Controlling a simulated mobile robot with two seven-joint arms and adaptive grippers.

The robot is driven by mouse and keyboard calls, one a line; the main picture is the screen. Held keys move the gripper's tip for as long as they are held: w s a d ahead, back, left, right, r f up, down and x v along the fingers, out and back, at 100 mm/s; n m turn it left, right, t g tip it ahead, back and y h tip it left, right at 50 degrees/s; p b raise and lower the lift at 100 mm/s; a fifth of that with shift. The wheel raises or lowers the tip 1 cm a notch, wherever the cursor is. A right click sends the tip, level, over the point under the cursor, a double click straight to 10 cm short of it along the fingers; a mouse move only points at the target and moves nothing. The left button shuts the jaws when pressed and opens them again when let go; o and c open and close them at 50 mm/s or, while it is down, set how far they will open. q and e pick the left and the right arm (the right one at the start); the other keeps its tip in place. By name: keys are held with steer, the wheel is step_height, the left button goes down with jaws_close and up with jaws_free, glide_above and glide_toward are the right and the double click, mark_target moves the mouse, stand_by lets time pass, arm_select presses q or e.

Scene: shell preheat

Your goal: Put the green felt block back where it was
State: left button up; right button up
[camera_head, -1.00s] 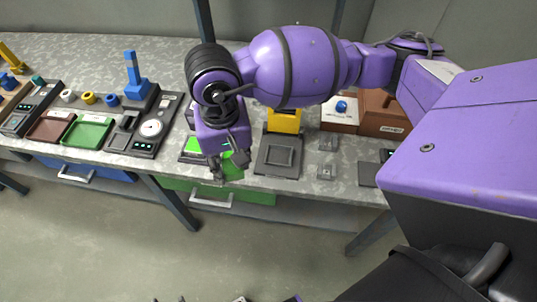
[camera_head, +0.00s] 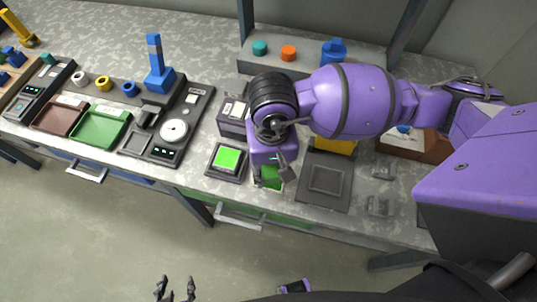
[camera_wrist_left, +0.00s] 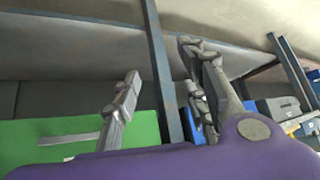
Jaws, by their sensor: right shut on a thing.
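My right gripper (camera_head: 270,182) is low over the front part of the bench, shut on a green piece (camera_head: 271,171) that looks like the green felt block. The arm and fingers partly hide it, and I cannot tell whether it touches the bench. A dark square pad with a bright green square (camera_head: 228,158) lies just left of it. A dark grey plate with an empty-looking square recess (camera_head: 325,180) lies to its right. My left gripper (camera_head: 175,286) is open and empty, low in front of the bench; its spread fingers show in the left wrist view (camera_wrist_left: 165,95).
A green tray (camera_head: 100,127), a brown tray (camera_head: 60,117) and a dark device with a round dial (camera_head: 174,131) stand to the left. A blue upright handle (camera_head: 158,65) rises behind them. A grey rack (camera_head: 300,62) with coloured pieces stands at the back. Bench legs and drawer handles front the bench.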

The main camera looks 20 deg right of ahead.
mark_target(270, 170)
steer(key=shift+f, duration=0.1)
steer(key=shift+s, duration=0.15)
steer(key=o, duration=1)
steer(key=shift+r, duration=6.2)
steer(key=shift+a, duration=0.1)
